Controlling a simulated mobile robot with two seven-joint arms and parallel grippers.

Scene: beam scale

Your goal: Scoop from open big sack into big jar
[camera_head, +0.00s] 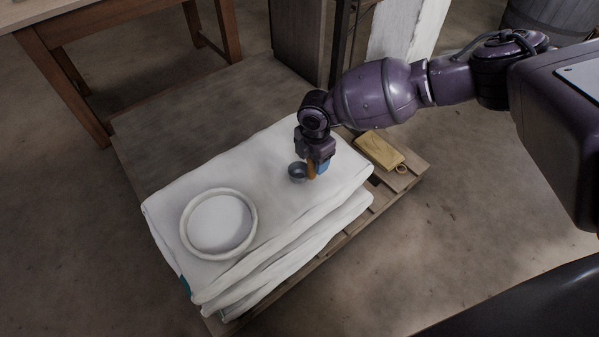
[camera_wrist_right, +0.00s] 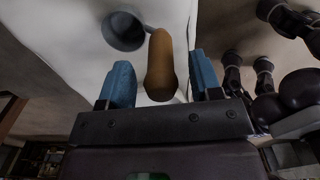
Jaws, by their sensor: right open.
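The open big sack (camera_head: 165,200) lies on top of a stack of white sacks, with a round rolled rim (camera_head: 184,236) around white contents (camera_head: 222,222). A small grey scoop (camera_head: 297,172) with a wooden handle lies on the right part of the top sack; its cup (camera_wrist_right: 124,31) and handle (camera_wrist_right: 160,65) also show in the right wrist view. My right gripper (camera_head: 318,168) is open at the scoop, with its blue fingers (camera_wrist_right: 159,84) on either side of the handle and gaps beside it. I see no big jar, and my left gripper is out of view.
The sacks rest on a wooden pallet (camera_head: 398,185). A yellowish board-like object with a ring (camera_head: 379,151) lies at the pallet's right end. A wooden table (camera_head: 60,45) stands at upper left, and a barrel (camera_head: 550,18) at upper right. The floor at lower right looks clear.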

